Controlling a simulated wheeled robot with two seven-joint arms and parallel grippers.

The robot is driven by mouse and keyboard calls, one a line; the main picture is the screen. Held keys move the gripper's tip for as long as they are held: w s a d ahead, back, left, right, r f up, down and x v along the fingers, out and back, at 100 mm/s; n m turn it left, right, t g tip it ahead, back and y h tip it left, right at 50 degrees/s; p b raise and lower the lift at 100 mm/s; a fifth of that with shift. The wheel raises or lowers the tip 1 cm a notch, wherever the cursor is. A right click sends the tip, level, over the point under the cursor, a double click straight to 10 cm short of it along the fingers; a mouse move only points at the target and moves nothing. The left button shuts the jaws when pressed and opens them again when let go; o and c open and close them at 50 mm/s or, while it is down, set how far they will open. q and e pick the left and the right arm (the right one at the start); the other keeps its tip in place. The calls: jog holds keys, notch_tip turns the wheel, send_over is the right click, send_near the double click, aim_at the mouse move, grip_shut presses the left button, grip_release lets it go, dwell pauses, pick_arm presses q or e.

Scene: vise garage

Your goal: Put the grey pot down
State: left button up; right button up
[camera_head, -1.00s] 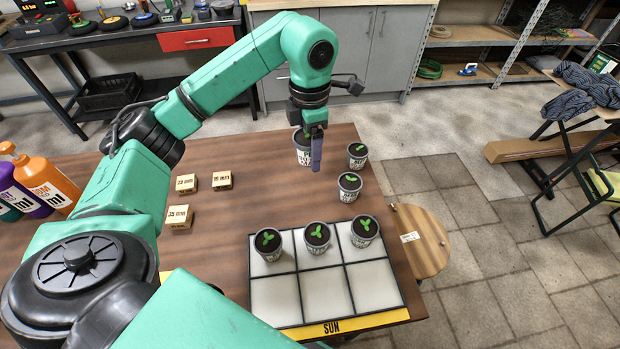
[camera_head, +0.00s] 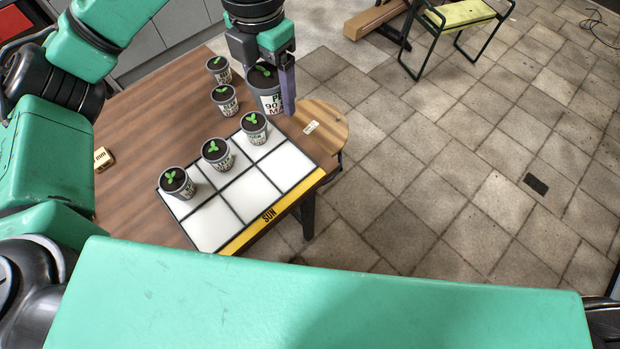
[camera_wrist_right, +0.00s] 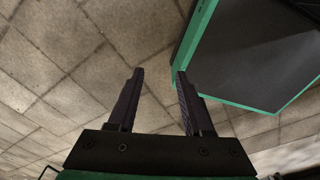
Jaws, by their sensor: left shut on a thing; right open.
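My left gripper (camera_head: 279,82) is shut on a grey pot (camera_head: 265,95) with a green seedling and dark soil. The held pot looks upright near the table's right end, beside the round wooden piece; whether its base touches anything I cannot tell. Three similar pots stand in the far row of the white tray (camera_head: 238,217): one left (camera_head: 176,185), one middle (camera_head: 216,154), one right (camera_head: 254,128). Two more pots stand on the table behind the tray, one nearer (camera_head: 225,100) and one farther (camera_head: 219,70). My right gripper (camera_wrist_right: 158,75) is open and empty above the floor.
The tray's near row is empty, with a yellow SUN strip (camera_head: 268,215) along its front. A round wooden piece (camera_head: 321,128) with a label juts from the table's right edge. A small wooden block (camera_head: 103,159) lies at left.

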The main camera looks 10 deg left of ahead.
pick_arm(q)
jog(key=shift+s+d+f, duration=0.2)
jog(key=shift+d+f, duration=0.1)
jog(key=shift+f, duration=0.15)
jog(key=shift+s+d+f, duration=0.2)
jog(key=shift+d+f, duration=0.05)
jog(key=shift+f, duration=0.15)
jog(key=b, duration=0.1)
send_over(287, 164)
notch_tip(287, 164, down, 8)
notch_tip(287, 164, down, 10)
jog(key=shift+f+p, duration=0.2)
jog(key=shift+p, duration=0.6)
jog(key=shift+f+b, duration=0.3)
jog(key=shift+f, duration=0.05)
jog(key=o, duration=1.2)
jog(key=shift+r, duration=0.1)
pick_arm(e)
jog(key=shift+w+r, duration=0.1)
jog(key=shift+w, duration=0.2)
pick_arm(q)
jog(key=shift+r+p, duration=0.3)
jog(key=shift+p, duration=0.1)
notch_tip(287, 164, up, 12)
jog(key=shift+f+b, duration=0.1)
jog(key=shift+b, duration=1.15)
pick_arm(e)
jog(key=shift+w+f, duration=0.1)
jog(key=shift+f, duration=0.85)
